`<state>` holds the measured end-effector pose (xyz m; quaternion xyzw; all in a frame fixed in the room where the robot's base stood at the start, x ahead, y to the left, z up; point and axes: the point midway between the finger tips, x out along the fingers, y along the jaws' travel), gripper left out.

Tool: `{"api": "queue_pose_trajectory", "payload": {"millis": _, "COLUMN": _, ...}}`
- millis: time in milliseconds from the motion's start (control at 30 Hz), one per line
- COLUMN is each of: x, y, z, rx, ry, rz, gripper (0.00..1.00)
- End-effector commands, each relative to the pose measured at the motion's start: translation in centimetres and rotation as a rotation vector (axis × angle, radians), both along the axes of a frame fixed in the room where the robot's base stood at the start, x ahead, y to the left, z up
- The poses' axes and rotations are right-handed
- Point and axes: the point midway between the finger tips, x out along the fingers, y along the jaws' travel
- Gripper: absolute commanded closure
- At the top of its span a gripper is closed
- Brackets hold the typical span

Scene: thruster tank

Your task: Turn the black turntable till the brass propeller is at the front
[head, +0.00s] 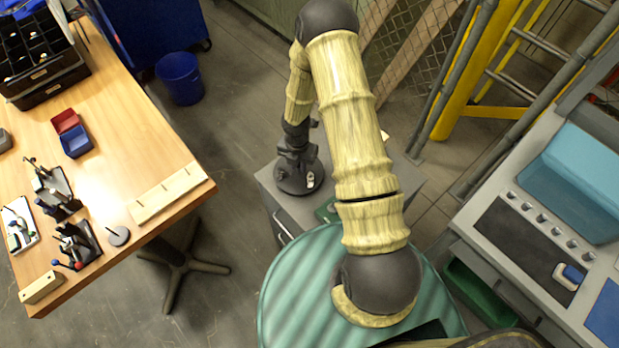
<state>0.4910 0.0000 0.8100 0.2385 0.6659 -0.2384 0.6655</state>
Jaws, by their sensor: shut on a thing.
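The black turntable (294,184) is a dark round disc on top of a grey cabinet, near the middle of the head view. My gripper (294,153) reaches down over its far part and is shut on a dark part of the turntable. The fingertips blend with the dark shapes there, so the exact hold is hard to see. A small pale piece (310,181) sits at the disc's right front edge. It is too small to tell whether it is a propeller. I cannot make out the brass propeller; it may be hidden behind my gripper.
The grey cabinet (268,184) has little free top around the disc. A wooden workbench (120,130) with bins and clamps stands left. A blue bucket (181,78) is on the floor behind. A yellow ladder frame (470,70) and a grey console (500,200) stand right.

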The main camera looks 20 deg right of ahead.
Motion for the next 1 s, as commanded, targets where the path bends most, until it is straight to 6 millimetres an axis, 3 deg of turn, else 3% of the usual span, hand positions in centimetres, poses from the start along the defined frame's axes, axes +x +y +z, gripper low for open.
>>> {"api": "queue_pose_trajectory", "payload": {"millis": 500, "x": -0.09, "y": 0.29, "z": 0.16, "rx": 0.004, "ry": 0.001, "rz": 0.189, "gripper": 1.00}}
{"api": "queue_pose_trajectory", "payload": {"millis": 1000, "x": -0.08, "y": 0.33, "z": 0.15, "rx": 0.004, "ry": 0.001, "rz": 0.228, "gripper": 1.00}}
